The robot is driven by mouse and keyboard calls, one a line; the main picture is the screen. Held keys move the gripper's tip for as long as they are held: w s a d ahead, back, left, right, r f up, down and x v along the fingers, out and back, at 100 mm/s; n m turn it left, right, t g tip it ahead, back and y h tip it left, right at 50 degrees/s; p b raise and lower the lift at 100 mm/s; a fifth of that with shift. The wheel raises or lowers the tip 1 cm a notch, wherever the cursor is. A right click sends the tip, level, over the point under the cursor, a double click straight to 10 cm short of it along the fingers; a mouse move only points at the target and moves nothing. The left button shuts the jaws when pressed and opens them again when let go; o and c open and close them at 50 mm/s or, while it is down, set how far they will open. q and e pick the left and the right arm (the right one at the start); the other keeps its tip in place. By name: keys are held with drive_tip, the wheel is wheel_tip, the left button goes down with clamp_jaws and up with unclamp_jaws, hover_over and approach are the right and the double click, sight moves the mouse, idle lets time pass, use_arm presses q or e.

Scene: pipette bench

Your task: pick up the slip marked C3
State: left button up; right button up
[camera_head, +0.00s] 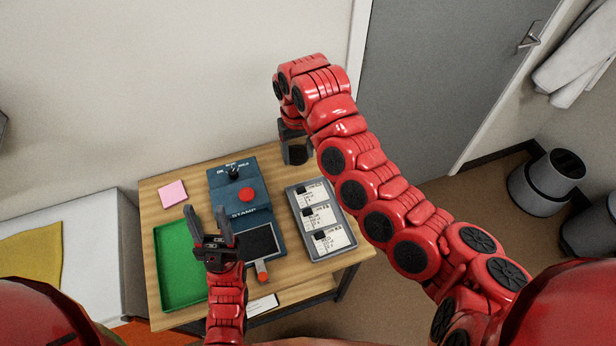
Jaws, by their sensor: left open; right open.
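My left gripper (207,212) is open and empty, over the table between the green tray and the black pad.
A blue stamp device (222,188) with a red button (247,195) stands mid-table. A green tray (175,285) lies left, with a pink note (173,193) behind it. A black pad (258,243) and an orange-handled tool (262,272) lie in front of the device.

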hover_over(302, 189)
drive_tip(key=f, duration=1.1)
drive_tip(key=shift+s+a+p, duration=0.25)
drive_tip(key=shift+s+p, duration=0.05)
drive_tip(key=shift+s, duration=0.05)
drive_tip(key=shift+f, duration=0.45)
drive_tip(key=shift+w+f+p, duration=0.1)
drive_tip(key=shift+f+p, duration=0.2)
drive_tip(key=shift+p, duration=0.15)
drive_tip(key=f, duration=0.1)
drive_tip(key=f+p, duration=0.1)
drive_tip(key=f, duration=0.1)
drive_tip(key=shift+d+f, duration=0.2)
drive_tip(key=shift+f, duration=0.05)
drive_tip(key=shift+w+f, duration=0.15)
drive_tip(key=shift+f, duration=0.35)
clamp_jaws()
